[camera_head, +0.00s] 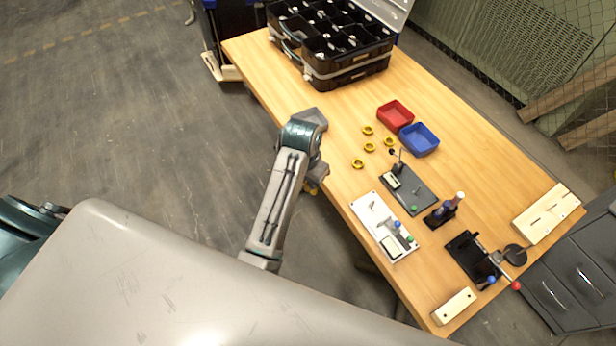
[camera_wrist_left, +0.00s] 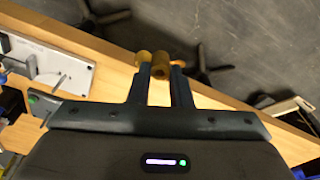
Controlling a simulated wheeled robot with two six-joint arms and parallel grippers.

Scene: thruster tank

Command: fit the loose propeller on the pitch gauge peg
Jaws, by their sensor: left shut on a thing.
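My left gripper (camera_wrist_left: 161,80) is shut on a small yellow-brown piece (camera_wrist_left: 160,64), which looks like the loose propeller; its full shape is unclear. In the head view the left gripper (camera_head: 313,186) hangs at the table's near left edge, mostly hidden behind my arm, with a bit of yellow showing. A white plate with fittings and a green knob (camera_head: 384,226) lies right of it; a short peg stands on this plate in the left wrist view (camera_wrist_left: 58,79). A dark plate with a post (camera_head: 412,190) lies behind it. I cannot tell which bears the gauge peg. My right gripper is out of view.
Several yellow rings (camera_head: 357,163) lie near a red bin (camera_head: 395,114) and a blue bin (camera_head: 419,139). A black compartment case (camera_head: 345,66) stands at the far end. A black stand (camera_head: 470,255) and wooden blocks (camera_head: 454,306) occupy the right end.

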